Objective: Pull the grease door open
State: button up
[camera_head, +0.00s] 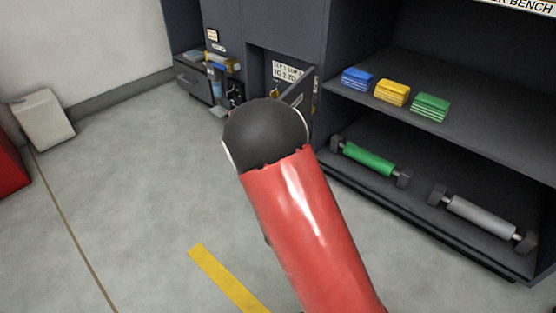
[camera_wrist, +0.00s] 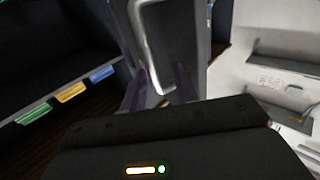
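The grease door appears to be the dark grey panel (camera_head: 298,88) standing swung out from the cabinet front in the head view, partly behind my arm. In the wrist view the door (camera_wrist: 180,40) rises in the middle, with a pale metal handle (camera_wrist: 150,45) along its left side. My gripper (camera_wrist: 161,88) has its two dark fingers apart, with the lower end of the handle between them. I cannot tell whether the fingers press on it. In the head view my gripper is hidden behind my arm.
Right of the door, shelves hold blue (camera_head: 357,78), yellow (camera_head: 392,92) and green (camera_head: 430,107) stacks above a green roller (camera_head: 368,159) and a grey roller (camera_head: 482,215). A blue-and-yellow item (camera_head: 222,62) lies left of the door. The floor at left is mostly clear.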

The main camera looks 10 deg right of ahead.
jog(key=shift+s+a, duration=0.1)
jog(key=shift+s, duration=1.55)
jog(key=s+d+r+g+y, duration=0.3)
jog(key=s+r+g, duration=0.3)
jog(key=r, duration=0.4)
jog(key=s+d+r+n+g+h, duration=0.1)
jog(key=s+d+r+g, duration=0.2)
jog(key=s, duration=0.7)
jog(key=s+d+r+g, duration=0.2)
jog(key=s+r+g, duration=0.1)
jog(key=s, duration=0.6)
notch_tip(320, 180, up, 13)
jog(key=p, duration=1.3)
jog(key=shift+s, duration=0.45)
